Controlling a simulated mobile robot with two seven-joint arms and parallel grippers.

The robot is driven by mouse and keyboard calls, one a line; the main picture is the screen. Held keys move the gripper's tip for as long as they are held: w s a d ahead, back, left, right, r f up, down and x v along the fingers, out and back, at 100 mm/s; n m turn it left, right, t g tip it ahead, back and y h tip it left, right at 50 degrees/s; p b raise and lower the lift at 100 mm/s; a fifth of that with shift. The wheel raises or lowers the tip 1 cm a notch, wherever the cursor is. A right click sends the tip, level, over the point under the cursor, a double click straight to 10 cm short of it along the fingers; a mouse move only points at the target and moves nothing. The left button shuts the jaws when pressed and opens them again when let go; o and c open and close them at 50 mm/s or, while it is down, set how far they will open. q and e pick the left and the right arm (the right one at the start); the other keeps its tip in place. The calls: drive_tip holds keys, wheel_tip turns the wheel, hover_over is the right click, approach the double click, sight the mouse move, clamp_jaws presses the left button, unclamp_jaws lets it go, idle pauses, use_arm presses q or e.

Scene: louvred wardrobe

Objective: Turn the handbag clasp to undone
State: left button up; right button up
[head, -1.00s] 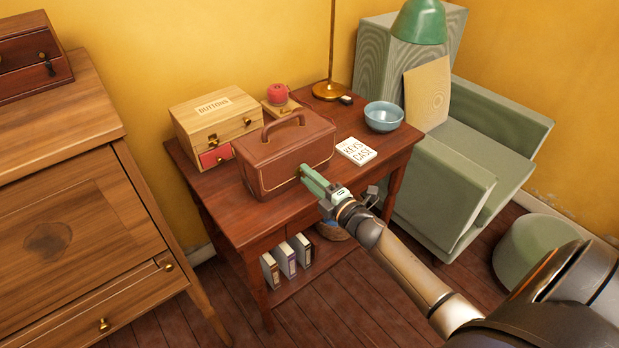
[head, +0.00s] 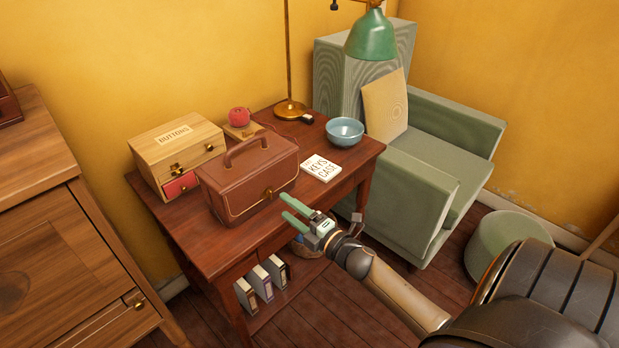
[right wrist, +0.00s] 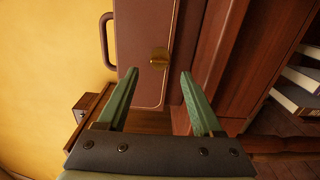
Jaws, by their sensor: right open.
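The brown handbag (head: 250,182) stands upright on the dark red wooden table, its handle raised. Its brass clasp (head: 269,191) is on the front face, near the right end in the head view. In the right wrist view the clasp (right wrist: 159,57) shows just beyond and between the fingertips; I cannot tell how far it is turned. My right gripper (head: 286,206) has green fingers, open and empty, a short way in front of the clasp and apart from it. In the right wrist view the gripper (right wrist: 159,78) points at the handbag (right wrist: 142,28). My left gripper is out of view.
A green armchair (head: 410,195) stands right of the table.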

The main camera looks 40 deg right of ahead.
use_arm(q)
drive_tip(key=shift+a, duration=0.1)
use_arm(e)
drive_tip(key=s, duration=0.7)
drive_tip(key=shift+s+d, duration=0.25)
drive_tip(key=shift+d, duration=0.05)
use_arm(q)
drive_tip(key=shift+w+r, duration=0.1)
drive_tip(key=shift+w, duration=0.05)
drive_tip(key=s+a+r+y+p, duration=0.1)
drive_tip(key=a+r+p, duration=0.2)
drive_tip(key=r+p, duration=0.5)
drive_tip(key=p, duration=0.3)
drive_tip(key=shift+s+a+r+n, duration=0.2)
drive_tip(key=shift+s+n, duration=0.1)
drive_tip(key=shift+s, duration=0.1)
use_arm(e)
drive_tip(key=s+a+f+m+g, duration=0.2)
drive_tip(key=s+a+m+g, duration=0.2)
drive_tip(key=s+a+m, duration=0.3)
drive_tip(key=s+a+f+m+g+y, duration=0.1)
drive_tip(key=s+a+f+m+g, duration=0.2)
drive_tip(key=s+a+m, duration=0.3)
drive_tip(key=a+m+g, duration=0.1)
drive_tip(key=a+m, duration=0.3)
drive_tip(key=a, duration=0.1)
drive_tip(key=shift+s+a+g, duration=0.25)
drive_tip(key=shift+s+g, duration=0.15)
